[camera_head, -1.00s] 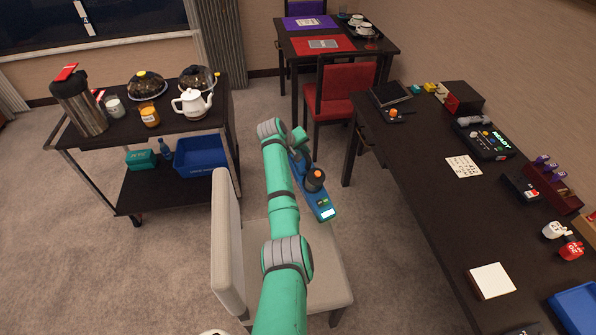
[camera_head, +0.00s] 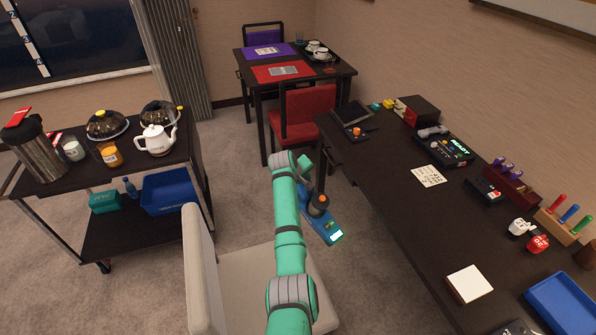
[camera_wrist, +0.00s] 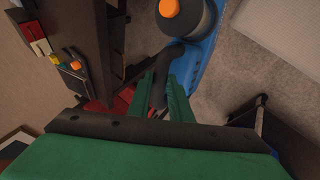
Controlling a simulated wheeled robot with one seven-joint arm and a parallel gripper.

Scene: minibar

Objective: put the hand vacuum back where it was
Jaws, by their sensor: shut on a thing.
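The hand vacuum (camera_head: 332,228) has a blue body with a white label, a dark canister with an orange cap, and a dark curved handle. My gripper (camera_head: 306,172) holds it in the air between the beige chair and the long dark table. In the wrist view, the green fingers of my gripper (camera_wrist: 167,88) are shut on the dark handle of the hand vacuum (camera_wrist: 205,55), with the orange cap near the top edge. My arm hides part of the vacuum in the head view.
The long dark table (camera_head: 405,215) on the right carries a READY device (camera_head: 445,150), a white square (camera_head: 468,283) and a blue tray (camera_head: 566,303). A beige chair (camera_head: 200,265) stands at lower left. A cart (camera_head: 110,215) stands left, a red chair (camera_head: 305,112) behind.

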